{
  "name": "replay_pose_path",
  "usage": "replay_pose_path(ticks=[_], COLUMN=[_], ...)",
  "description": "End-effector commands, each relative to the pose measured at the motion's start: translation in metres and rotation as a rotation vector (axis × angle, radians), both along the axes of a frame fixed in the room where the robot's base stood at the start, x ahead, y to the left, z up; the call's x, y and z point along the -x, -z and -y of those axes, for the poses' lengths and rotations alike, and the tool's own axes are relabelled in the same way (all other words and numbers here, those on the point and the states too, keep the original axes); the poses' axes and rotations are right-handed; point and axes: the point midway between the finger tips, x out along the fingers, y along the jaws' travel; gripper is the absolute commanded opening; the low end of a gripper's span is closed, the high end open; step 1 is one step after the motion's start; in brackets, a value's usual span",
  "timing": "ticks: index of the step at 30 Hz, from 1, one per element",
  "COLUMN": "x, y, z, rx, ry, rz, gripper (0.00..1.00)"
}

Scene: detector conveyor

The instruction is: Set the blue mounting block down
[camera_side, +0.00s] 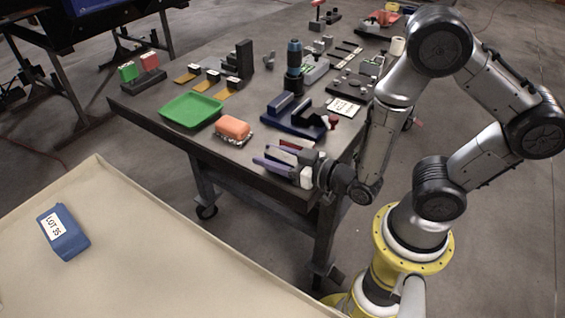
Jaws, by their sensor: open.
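A blue block (66,238) with a white label reading roughly "LOT 35" lies on the beige surface (150,255) at the lower left. Nothing touches it from above. My gripper (270,153) is at the front edge of the dark workbench, well to the right of the block. Its fingers point left and are apart, with nothing seen between them.
The workbench (165,128) holds a green tray (191,110), an orange sponge-like piece (232,127), a dark blue fixture (292,122) and several small parts. Most of the beige surface is bare. A gap separates it from the bench.

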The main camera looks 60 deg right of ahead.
Motion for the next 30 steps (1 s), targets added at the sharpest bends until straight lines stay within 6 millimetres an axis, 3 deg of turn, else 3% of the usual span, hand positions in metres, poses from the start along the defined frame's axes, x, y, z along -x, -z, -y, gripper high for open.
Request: replay_pose_path(ticks=[5, 13, 30], x=[0.0, 0.0002, -0.0006], y=[-0.0001, -0.0002, -0.0048], z=[-0.0001, -0.0001, -0.0003], rx=[0.0, 0.0, -0.001], ry=[0.0, 0.0, 0.0], rz=[0.0, 0.0, 0.005], gripper=[0.48, 0.0, 0.0])
